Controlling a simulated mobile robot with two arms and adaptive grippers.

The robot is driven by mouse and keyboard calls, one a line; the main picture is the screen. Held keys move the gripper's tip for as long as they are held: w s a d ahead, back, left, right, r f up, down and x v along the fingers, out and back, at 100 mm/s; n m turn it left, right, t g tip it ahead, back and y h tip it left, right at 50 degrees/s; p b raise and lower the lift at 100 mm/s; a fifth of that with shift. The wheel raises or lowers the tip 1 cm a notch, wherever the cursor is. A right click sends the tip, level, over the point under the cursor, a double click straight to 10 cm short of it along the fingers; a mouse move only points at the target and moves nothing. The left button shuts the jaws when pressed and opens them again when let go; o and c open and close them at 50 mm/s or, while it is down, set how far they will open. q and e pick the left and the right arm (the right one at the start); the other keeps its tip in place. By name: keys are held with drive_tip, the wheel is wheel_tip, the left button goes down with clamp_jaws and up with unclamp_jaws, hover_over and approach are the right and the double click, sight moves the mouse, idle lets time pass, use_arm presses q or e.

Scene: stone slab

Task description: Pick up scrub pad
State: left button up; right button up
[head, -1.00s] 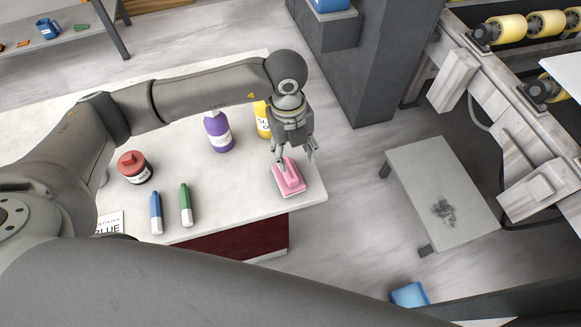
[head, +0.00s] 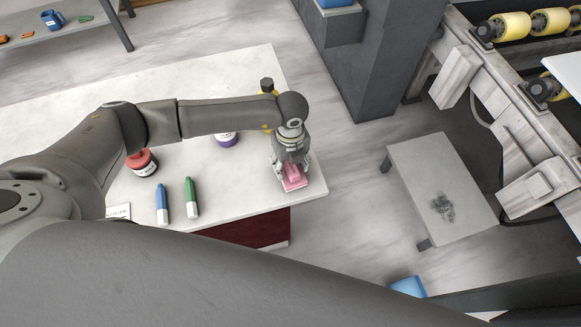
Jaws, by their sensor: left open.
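The pink scrub pad (head: 293,182) lies on the white stone slab (head: 235,190) near its right front corner. My left gripper (head: 291,172) points down over the pad from above, with its open fingers on either side of the pad's raised grip. The gripper covers the back part of the pad. I cannot tell whether the fingers touch it. My right gripper is not in view.
A low grey table (head: 440,185) stands to the right, across bare floor.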

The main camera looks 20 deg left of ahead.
use_arm(q)
clamp_jaws()
idle(0.3)
drive_tip(key=shift+r, duration=0.1)
drive_tip(key=shift+r+b, duration=0.4)
drive_tip(key=shift+r, duration=0.2)
drive_tip(key=s+a+r+b, duration=0.3)
drive_tip(key=s+r, duration=0.8)
drive_tip(key=s, duration=0.2)
drive_tip(key=shift+s+r, duration=0.35)
drive_tip(key=shift+s, duration=0.05)
